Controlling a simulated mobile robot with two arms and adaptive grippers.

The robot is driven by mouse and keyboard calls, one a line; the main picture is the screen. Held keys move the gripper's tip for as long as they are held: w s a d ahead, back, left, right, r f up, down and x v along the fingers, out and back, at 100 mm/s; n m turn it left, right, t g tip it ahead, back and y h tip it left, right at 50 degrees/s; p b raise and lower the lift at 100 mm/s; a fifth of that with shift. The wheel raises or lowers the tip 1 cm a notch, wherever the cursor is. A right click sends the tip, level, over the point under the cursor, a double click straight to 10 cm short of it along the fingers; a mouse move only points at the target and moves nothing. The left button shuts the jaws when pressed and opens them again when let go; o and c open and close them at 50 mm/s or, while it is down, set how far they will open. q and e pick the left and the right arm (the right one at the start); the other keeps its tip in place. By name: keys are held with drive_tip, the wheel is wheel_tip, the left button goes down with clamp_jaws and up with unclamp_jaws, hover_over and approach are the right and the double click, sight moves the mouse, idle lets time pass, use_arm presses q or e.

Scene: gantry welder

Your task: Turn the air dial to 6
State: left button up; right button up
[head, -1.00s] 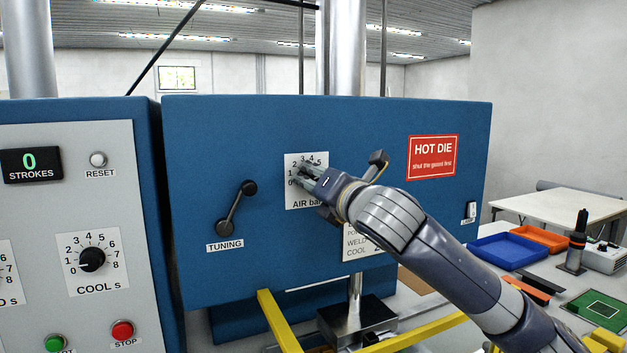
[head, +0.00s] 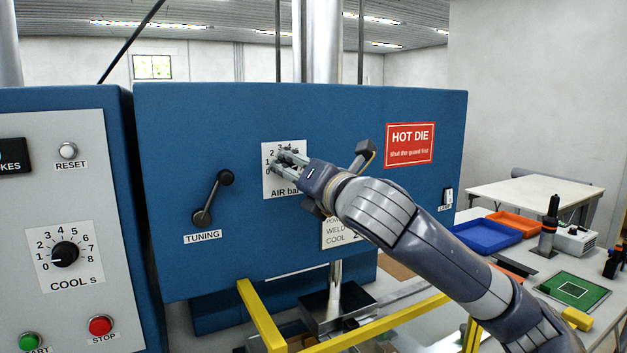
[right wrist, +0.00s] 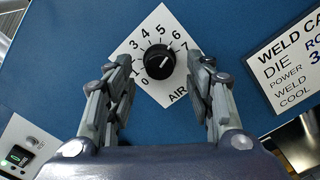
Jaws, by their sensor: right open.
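The air dial is a round black knob (right wrist: 159,62) on a white plate (right wrist: 178,88) marked 0 to 7 in the right wrist view. A small light mark shows on the knob, but I cannot tell which number it points to. In the head view the plate (head: 269,190) is on the blue panel, and my gripper hides the knob. My right gripper (head: 283,160) is in front of the plate. In the right wrist view the right gripper (right wrist: 159,72) is open, with one finger on each side of the knob and gaps between. My left gripper is not in view.
A black tuning lever (head: 213,199) is left of the plate, and a weld card (right wrist: 292,65) is to its right. A red hot die sign (head: 410,145) is further right. Yellow guard bars (head: 262,318) stand below. The cool dial (head: 65,254) is on the grey panel.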

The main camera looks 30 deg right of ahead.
drive_tip(key=s, duration=0.9)
drive_tip(key=shift+s+a, duration=0.25)
drive_tip(key=shift+s, duration=0.05)
